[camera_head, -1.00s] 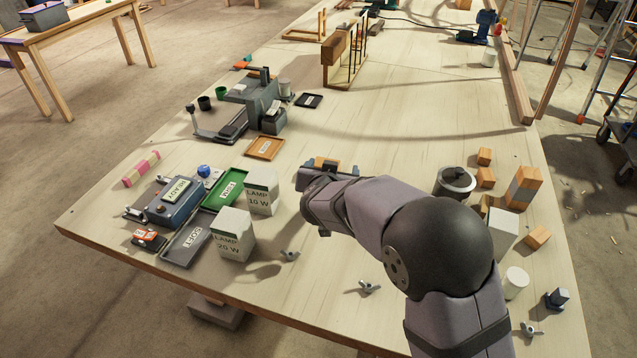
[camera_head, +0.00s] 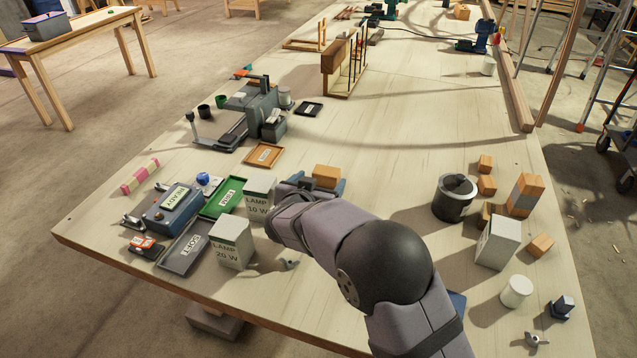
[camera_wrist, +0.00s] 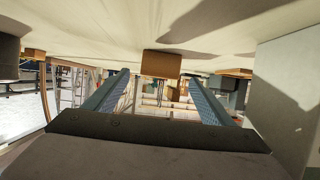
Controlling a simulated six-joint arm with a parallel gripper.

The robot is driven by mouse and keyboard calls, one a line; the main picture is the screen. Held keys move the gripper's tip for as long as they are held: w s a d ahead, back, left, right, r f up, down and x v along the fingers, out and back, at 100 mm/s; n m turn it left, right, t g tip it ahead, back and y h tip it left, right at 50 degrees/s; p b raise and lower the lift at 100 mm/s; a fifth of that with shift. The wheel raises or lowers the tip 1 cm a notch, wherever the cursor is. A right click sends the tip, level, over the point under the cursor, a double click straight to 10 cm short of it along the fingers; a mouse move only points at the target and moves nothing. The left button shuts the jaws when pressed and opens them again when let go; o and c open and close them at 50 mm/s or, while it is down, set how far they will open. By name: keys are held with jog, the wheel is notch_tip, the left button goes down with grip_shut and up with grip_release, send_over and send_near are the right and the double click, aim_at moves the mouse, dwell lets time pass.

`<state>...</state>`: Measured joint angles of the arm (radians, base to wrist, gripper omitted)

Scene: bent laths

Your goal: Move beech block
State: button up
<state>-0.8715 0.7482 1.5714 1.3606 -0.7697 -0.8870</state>
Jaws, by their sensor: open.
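A light-brown wooden block (camera_head: 326,174), which looks like the beech block, sits on the table just beyond my gripper (camera_head: 318,186) in the head view. In the wrist view, where the table is at the top, the block (camera_wrist: 160,65) shows in the gap between the two fingertips. My gripper (camera_wrist: 160,78) is open, with space on both sides of the block. I cannot tell how far the block reaches between the fingers. My arm and wrist hide part of the table in front of it.
Lamp boxes (camera_head: 232,243) stand close left of my wrist, with a green tray (camera_head: 222,198) beyond. An orange tray (camera_head: 263,154) lies behind. Several other wooden blocks (camera_head: 525,195), a dark pot (camera_head: 455,198) and a white box (camera_head: 497,242) are at right. The table centre is clear.

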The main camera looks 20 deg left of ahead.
aim_at(324, 177)
jog(key=shift+p+x, duration=0.4)
jog(key=shift+x, duration=2.7)
jog(key=shift+f, duration=0.1)
jog(key=c, duration=1.2)
